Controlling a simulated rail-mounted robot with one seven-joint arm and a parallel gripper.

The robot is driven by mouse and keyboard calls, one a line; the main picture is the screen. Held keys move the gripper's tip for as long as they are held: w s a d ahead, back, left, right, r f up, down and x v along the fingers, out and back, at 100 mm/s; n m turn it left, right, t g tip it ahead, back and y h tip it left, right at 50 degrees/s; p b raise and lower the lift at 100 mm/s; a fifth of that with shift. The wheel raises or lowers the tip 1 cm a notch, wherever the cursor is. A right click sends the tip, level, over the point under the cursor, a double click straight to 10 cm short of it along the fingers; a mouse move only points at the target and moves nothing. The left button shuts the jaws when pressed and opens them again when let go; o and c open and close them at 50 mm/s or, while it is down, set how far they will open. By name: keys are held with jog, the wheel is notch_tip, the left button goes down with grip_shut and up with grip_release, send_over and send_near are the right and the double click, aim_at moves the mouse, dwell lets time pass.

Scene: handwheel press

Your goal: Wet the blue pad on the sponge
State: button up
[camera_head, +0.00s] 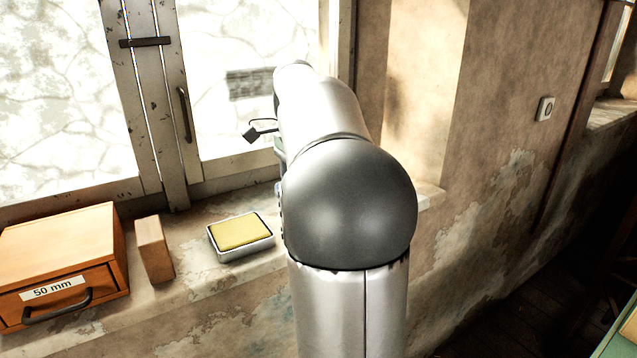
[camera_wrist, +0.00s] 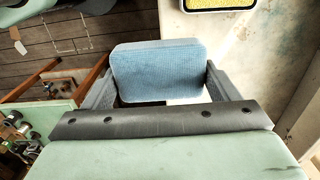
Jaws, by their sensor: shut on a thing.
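The blue pad (camera_wrist: 158,68) is a rounded block in the wrist view. My gripper (camera_wrist: 157,80) is shut on it, with a grey finger at each side. The yellow sponge (camera_head: 241,232) lies in a shallow metal tray (camera_head: 246,253) on the window sill in the head view. In the wrist view the sponge (camera_wrist: 220,3) shows only in part at the top edge, right of the pad and apart from it. My arm hides the gripper and pad in the head view.
A wooden block (camera_head: 153,250) stands left of the tray on the sill (camera_head: 190,300). Left of it is an orange drawer box (camera_head: 60,260) labelled "50 mm". The window (camera_head: 235,80) is behind the sill. A switch (camera_head: 545,108) is on the right wall.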

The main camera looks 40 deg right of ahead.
jog(key=p, duration=0.4)
send_over(241, 229)
jog(key=f, duration=0.2)
notch_tip(241, 229, down, 6)
jog(key=b, duration=0.5)
jog(key=shift+f+b, duration=0.35)
jog(key=shift+f, duration=0.35)
dwell(1.4)
notch_tip(241, 229, up, 7)
jog(key=p, duration=0.6)
jog(key=shift+r, duration=0.1)
dwell(0.7)
